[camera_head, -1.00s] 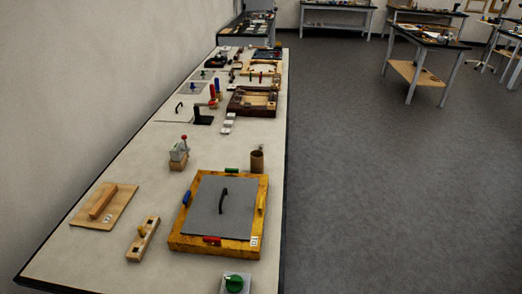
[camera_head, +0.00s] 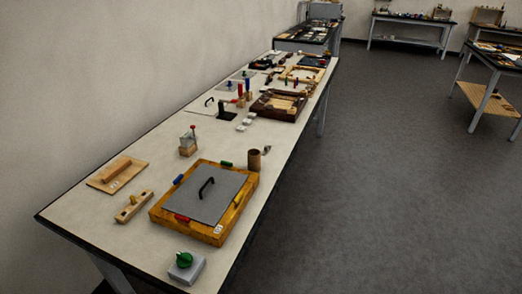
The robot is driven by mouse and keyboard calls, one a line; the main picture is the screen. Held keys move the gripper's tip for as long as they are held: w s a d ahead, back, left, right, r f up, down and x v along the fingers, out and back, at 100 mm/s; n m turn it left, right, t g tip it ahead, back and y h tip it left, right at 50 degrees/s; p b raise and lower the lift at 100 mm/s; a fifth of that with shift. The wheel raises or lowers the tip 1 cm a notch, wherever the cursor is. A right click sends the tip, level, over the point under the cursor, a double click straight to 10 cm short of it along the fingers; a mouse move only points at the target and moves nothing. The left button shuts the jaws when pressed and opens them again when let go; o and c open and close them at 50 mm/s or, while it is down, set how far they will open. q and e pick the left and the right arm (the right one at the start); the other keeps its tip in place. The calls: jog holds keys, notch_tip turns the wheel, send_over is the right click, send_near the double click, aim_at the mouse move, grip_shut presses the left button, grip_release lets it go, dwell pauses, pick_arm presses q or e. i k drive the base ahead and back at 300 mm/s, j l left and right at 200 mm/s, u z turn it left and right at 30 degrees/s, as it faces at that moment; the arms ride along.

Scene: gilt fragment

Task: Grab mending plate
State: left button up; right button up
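I cannot tell for certain which thing is the mending plate. Coloured clamps, red, blue, green and yellow, sit around the frame's edges. A wooden board (camera_head: 112,178) with a raised bar lies to its left. Neither gripper is in view.
The long pale table (camera_head: 150,240) runs away along the wall. A green-knobbed grey box (camera_head: 186,266) sits at its near end; a brown cup (camera_head: 254,160) stands behind the frame. A dark wooden tray (camera_head: 276,106) lies farther back. Open grey floor (camera_head: 390,190) is on the right.

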aim_at(266, 148)
jog(key=i+l+u, duration=0.2)
jog(key=l, duration=0.15)
jog(key=i+l+u, duration=0.2)
jog(key=l+u, duration=0.25)
jog(key=l, duration=0.2)
jog(key=l+u, duration=0.2)
jog(key=l, duration=0.2)
jog(key=i, duration=0.05)
